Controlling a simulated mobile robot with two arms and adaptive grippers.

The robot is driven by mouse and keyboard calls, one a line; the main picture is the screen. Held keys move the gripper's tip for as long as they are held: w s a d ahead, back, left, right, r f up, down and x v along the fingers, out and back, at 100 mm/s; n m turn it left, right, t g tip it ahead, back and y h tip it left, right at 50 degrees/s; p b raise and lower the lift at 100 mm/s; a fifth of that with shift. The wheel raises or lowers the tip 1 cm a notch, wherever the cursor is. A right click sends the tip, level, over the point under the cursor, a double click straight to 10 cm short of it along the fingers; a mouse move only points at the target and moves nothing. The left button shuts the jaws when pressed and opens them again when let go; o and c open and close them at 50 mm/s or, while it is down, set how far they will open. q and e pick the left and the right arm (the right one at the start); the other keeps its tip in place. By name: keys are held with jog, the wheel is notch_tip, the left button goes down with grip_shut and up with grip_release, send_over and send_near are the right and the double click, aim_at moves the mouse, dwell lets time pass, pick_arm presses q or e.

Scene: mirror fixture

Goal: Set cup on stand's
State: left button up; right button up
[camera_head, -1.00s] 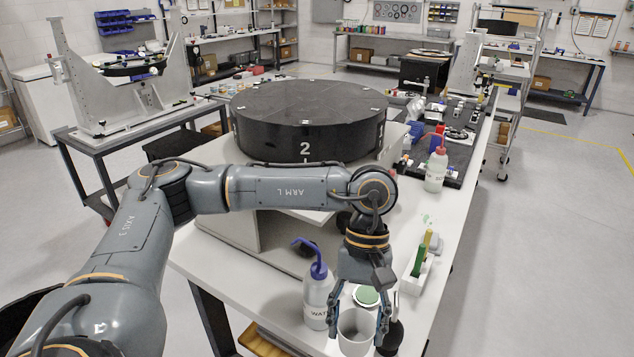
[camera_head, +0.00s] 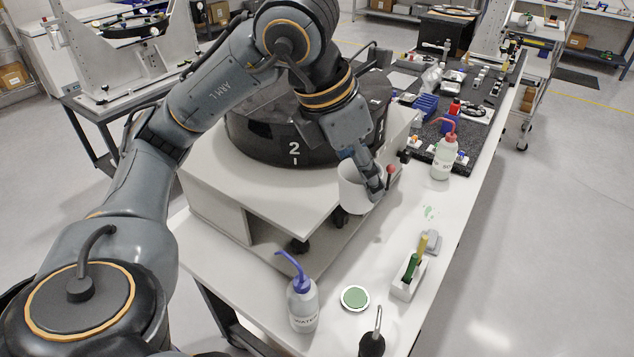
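A white cup (camera_head: 353,188) hangs upright in my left gripper (camera_head: 371,178), near the right front corner of a white boxy stand (camera_head: 235,190). One finger shows along the cup's right side; the other is mostly hidden. I cannot tell whether the cup touches the stand's top or is held above it. A large black drum (camera_head: 262,142) marked 2 rests on the stand, just behind the cup and partly covered by my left arm. My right gripper is not in view.
On the bench (camera_head: 412,305) stand a blue-capped bottle (camera_head: 302,304), a round green pad (camera_head: 355,298), a dark pot with a handle (camera_head: 372,343) and a small white rack (camera_head: 408,277). A red-capped bottle (camera_head: 441,162) stands farther back. The stand's front top is clear.

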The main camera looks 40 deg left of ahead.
pick_arm(q)
jog(key=shift+w+a+r+n+y, duration=0.1)
jog(key=shift+w+r+n+y, duration=0.05)
jog(key=shift+r+n, duration=0.2)
jog(key=shift+w+a+r+n+y, duration=0.1)
jog(key=shift+r+n+y, duration=0.05)
jog(key=shift+r+n, duration=0.2)
jog(key=shift+a, duration=0.25)
jog(key=w+a+f, duration=0.1)
jog(key=a+f, duration=0.2)
jog(key=a, duration=0.1)
jog(key=w+a+f, duration=0.1)
jog(key=a+f, duration=0.2)
jog(key=a, duration=0.1)
jog(key=w+a+f, duration=0.1)
jog(key=a+f, duration=0.2)
jog(key=a, duration=0.2)
jog(key=shift+w+a+f, duration=0.1)
jog(key=shift+w+f, duration=0.2)
jog(key=shift+f, duration=1.65)
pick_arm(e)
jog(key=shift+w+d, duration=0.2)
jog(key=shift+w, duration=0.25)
